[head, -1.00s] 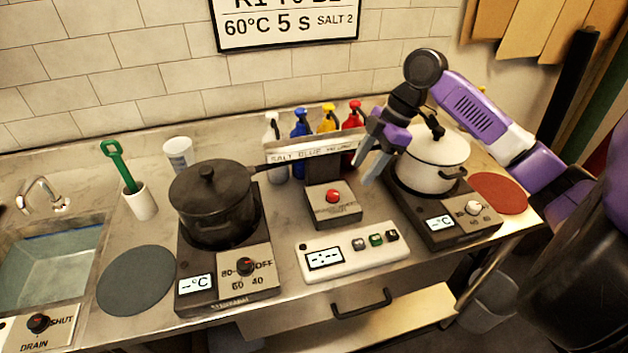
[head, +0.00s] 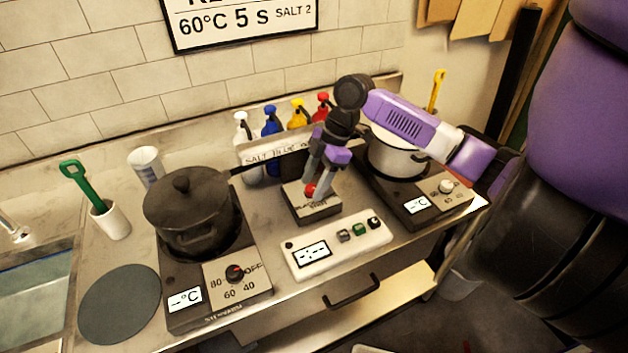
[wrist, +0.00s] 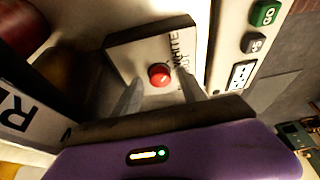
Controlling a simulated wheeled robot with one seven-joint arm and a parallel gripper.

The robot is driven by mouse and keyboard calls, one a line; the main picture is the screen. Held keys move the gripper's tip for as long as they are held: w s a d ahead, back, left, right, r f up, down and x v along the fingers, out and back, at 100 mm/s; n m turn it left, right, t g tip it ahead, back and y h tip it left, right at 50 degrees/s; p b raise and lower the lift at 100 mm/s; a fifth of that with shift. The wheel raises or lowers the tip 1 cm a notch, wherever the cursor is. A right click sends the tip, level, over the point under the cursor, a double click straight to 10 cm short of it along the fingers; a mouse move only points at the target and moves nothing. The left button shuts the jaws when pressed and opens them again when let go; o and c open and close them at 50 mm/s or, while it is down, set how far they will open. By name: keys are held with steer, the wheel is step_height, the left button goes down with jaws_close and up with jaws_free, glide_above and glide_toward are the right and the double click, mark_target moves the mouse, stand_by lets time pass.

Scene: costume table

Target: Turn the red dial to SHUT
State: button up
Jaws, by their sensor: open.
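A dark dial with a red mark (head: 235,273) sits on the left hot plate, among OFF, 40, 60 and 80.
A black pot (head: 187,215) stands on the left hot plate and a white pot (head: 395,155) on the right one. The sink (head: 30,290) is at the far left. A white timer panel (head: 338,248) lies in front of the button box. Several bottles stand behind.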

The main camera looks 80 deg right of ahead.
jaws_close()
steer(key=shift+m, duration=0.3)
steer(key=m, duration=0.2)
steer(key=m+t+h+b, duration=0.1)
steer(key=m, duration=0.1)
steer(key=shift+s+a+f, duration=0.1)
steer(key=shift+a, duration=0.1)
steer(key=shift+a+m+h+b, duration=0.1)
steer(key=shift+m+h+b, duration=0.9)
steer(key=shift+m, duration=1.1)
jaws_free()
